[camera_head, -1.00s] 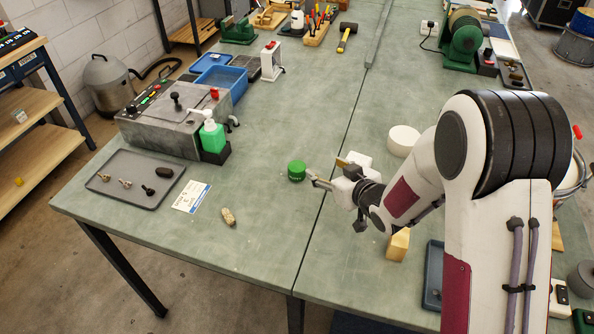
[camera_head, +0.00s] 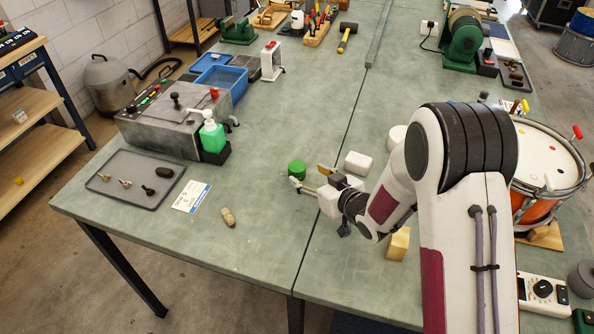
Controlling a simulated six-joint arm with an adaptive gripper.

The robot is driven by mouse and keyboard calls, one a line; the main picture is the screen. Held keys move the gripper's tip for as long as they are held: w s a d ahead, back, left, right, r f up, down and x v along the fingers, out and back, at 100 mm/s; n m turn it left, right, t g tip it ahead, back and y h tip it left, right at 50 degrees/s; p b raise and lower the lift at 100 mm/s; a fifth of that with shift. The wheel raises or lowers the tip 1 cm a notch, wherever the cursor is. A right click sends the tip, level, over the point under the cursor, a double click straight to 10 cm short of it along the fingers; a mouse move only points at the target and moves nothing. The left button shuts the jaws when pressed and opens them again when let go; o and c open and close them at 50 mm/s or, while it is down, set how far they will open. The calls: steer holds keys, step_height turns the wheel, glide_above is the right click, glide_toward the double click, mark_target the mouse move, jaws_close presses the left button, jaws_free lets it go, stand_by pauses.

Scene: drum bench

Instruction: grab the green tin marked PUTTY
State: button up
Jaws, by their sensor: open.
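The green tin (camera_head: 297,169) is small and round and stands upright on the bench, left of the seam down the middle. Its marking cannot be read at this size. My gripper (camera_head: 297,184) is open, just in front of the tin on the near side and low over the bench. One finger shows clearly against the tin's lower edge; whether it touches the tin cannot be told. The tin's lower part is partly hidden by the finger.
A white block (camera_head: 357,163) lies right of the tin, and a wooden block (camera_head: 398,244) stands nearer. A green bottle (camera_head: 212,136) stands by the grey machine. A cork-like piece (camera_head: 228,217) and a card (camera_head: 191,197) lie left. A drum (camera_head: 545,165) stands right. Bench left of the tin is clear.

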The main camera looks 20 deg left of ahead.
mark_target(297, 167)
steer(key=shift+w+a+f, duration=0.2)
steer(key=shift+w+a, duration=0.15)
steer(key=shift+a, duration=0.1)
steer(key=shift+w+a, duration=0.5)
steer(key=shift+a, duration=0.2)
steer(key=shift+w+a, duration=0.45)
steer(key=shift+a, duration=0.25)
steer(key=shift+x, duration=1.05)
steer(key=c, duration=1.2)
